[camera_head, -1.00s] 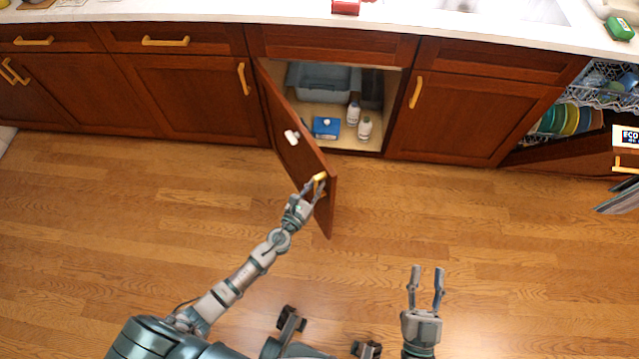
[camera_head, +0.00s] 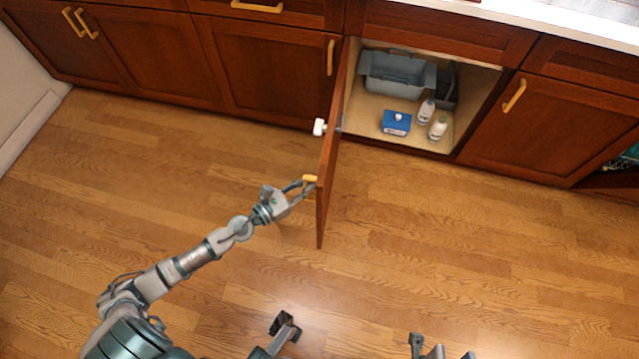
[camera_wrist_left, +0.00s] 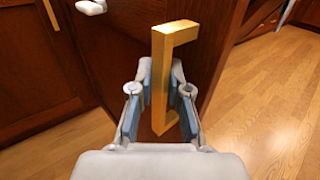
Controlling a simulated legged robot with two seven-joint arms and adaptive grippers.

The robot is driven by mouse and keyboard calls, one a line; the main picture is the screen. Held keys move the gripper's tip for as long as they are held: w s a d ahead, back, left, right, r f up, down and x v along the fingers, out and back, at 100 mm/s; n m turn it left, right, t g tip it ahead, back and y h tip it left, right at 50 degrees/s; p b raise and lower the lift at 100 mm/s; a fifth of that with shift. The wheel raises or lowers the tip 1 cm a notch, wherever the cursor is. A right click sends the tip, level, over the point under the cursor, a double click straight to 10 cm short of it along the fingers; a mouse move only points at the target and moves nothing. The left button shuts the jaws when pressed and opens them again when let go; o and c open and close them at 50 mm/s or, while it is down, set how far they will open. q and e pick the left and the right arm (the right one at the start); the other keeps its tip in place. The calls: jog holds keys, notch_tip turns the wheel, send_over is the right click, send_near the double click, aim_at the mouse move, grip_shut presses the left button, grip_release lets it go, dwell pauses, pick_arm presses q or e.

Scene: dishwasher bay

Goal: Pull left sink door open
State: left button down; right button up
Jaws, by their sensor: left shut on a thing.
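The left sink door (camera_head: 331,150) is a dark red-brown wooden panel, swung well out from the cabinet and seen nearly edge-on in the head view. Its gold handle (camera_head: 310,179) is on the outer face near the free edge. My left gripper (camera_head: 304,186) is at that handle. In the left wrist view the gold handle (camera_wrist_left: 160,85) stands between the two fingers of my left gripper (camera_wrist_left: 160,100), which is shut on it. My right gripper (camera_head: 440,354) shows only in part at the bottom edge, and its fingers are mostly cut off.
The open cabinet holds a grey bin (camera_head: 396,73), a blue box (camera_head: 396,123) and two white bottles (camera_head: 426,111). A white fitting (camera_head: 319,127) sticks out from the door. The right sink door (camera_head: 556,115) is shut. The wooden floor (camera_head: 450,270) in front is clear.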

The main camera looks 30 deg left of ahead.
pick_arm(q)
jog(key=shift+s+a+f+m+g+h+b, duration=0.15)
jog(key=shift+s+a+f+h+b, duration=0.05)
jog(key=shift+a, duration=0.3)
jog(key=shift+s+a+f+m+g+h+b, duration=0.15)
jog(key=shift+s+a+h+b, duration=0.05)
jog(key=shift+a, duration=0.25)
jog(key=c, duration=1.1)
grip_release()
jog(key=shift+w+a, duration=0.1)
jog(key=shift+r, duration=0.2)
jog(key=v, duration=1.2)
jog(key=shift+f, duration=0.2)
